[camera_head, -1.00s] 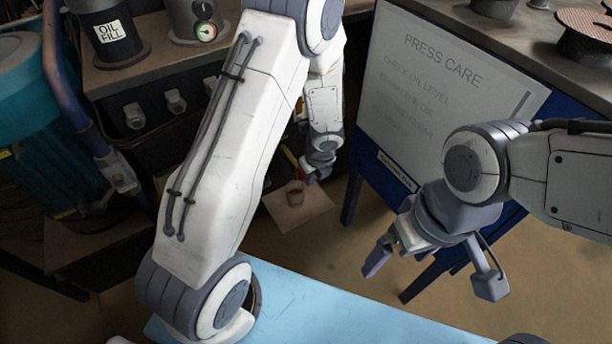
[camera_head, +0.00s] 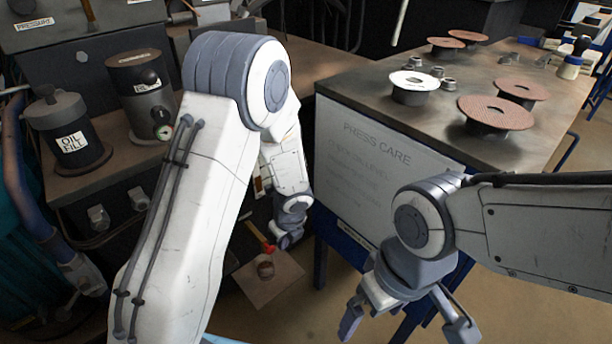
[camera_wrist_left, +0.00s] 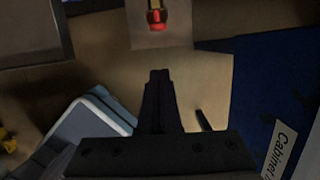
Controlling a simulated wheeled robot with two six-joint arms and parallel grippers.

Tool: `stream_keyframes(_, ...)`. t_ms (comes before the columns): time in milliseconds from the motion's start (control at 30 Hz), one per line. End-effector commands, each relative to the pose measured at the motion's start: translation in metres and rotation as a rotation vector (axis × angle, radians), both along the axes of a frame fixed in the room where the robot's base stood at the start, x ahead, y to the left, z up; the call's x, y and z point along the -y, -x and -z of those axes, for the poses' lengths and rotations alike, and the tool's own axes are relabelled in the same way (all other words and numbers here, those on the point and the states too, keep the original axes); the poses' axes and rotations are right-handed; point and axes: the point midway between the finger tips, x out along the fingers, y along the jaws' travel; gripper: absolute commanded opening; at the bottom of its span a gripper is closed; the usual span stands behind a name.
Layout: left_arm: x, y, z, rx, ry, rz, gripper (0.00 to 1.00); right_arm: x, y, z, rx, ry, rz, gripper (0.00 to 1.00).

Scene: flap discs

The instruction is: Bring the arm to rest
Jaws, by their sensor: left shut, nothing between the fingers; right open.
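My left arm comes in large from the left and bends down in the middle of the head view. Its gripper (camera_head: 287,243) hangs low beside the press bench's left side, small and partly hidden. In the left wrist view its dark fingers (camera_wrist_left: 158,100) are together with nothing between them. My right gripper (camera_head: 405,326) hangs at the lower right, fingers spread and empty, in front of the bench.
Several flap discs (camera_head: 495,112) stand on the bench top (camera_head: 440,138) at right. A white sign (camera_head: 385,150) covers its front. An oil fill canister (camera_head: 70,128) stands at left. A small board (camera_head: 270,283) lies low near the left gripper, with floor around.

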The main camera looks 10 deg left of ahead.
Motion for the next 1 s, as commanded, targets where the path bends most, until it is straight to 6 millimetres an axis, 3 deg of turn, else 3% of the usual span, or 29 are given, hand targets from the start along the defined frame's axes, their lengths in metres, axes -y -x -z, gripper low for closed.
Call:
stream_keyframes(167, 0.003, 0.001, -0.009, 0.015, 0.003, -0.040, 0.00, 0.000, 0.000, 0.000, 0.000, 0.000, 0.000, 1.00)
stream_keyframes(267, 0.014, 0.009, -0.035, 0.055, 0.019, -0.172, 0.00, 0.000, 0.000, 0.000, 0.000, 0.000, 0.000, 1.00)
stream_keyframes(367, 0.032, 0.029, -0.074, 0.111, 0.061, -0.401, 0.00, 0.000, 0.000, 0.000, 0.000, 0.000, 0.000, 1.00)
stream_keyframes(500, 0.058, 0.079, -0.124, 0.150, 0.155, -0.779, 0.00, 0.000, 0.000, 0.000, 0.000, 0.000, 0.000, 1.00)
stream_keyframes(600, 0.073, 0.117, -0.149, 0.140, 0.219, -1.015, 0.00, 0.000, 0.000, 0.000, 0.000, 0.000, 0.000, 1.00)
stream_keyframes(1000, 0.108, 0.240, -0.197, -0.051, 0.341, -1.612, 0.00, 0.000, 0.000, 0.000, 0.000, 0.000, 0.000, 1.00)
